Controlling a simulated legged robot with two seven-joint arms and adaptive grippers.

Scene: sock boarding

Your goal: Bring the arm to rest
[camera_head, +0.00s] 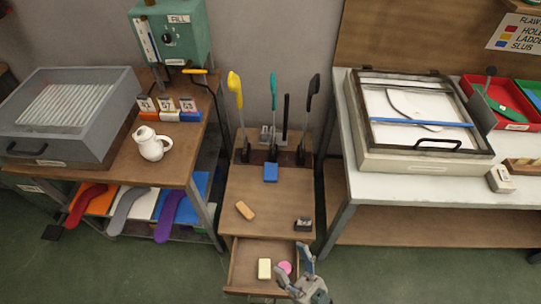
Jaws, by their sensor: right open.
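My right gripper (299,275) is at the bottom of the view, over the right front part of an open drawer (244,266). Its fingers are apart, and I see nothing held between them. A pink round item (285,267) lies in the drawer just left of the fingers. A pale yellow block (264,268) lies in the drawer further left. My left gripper is out of view.
A small wooden table (270,200) stands above the drawer, with upright tools, a blue block (270,172), a tan block (244,210) and a dark item (303,224). Benches stand left and right (345,160). Green floor (400,275) is open at lower right.

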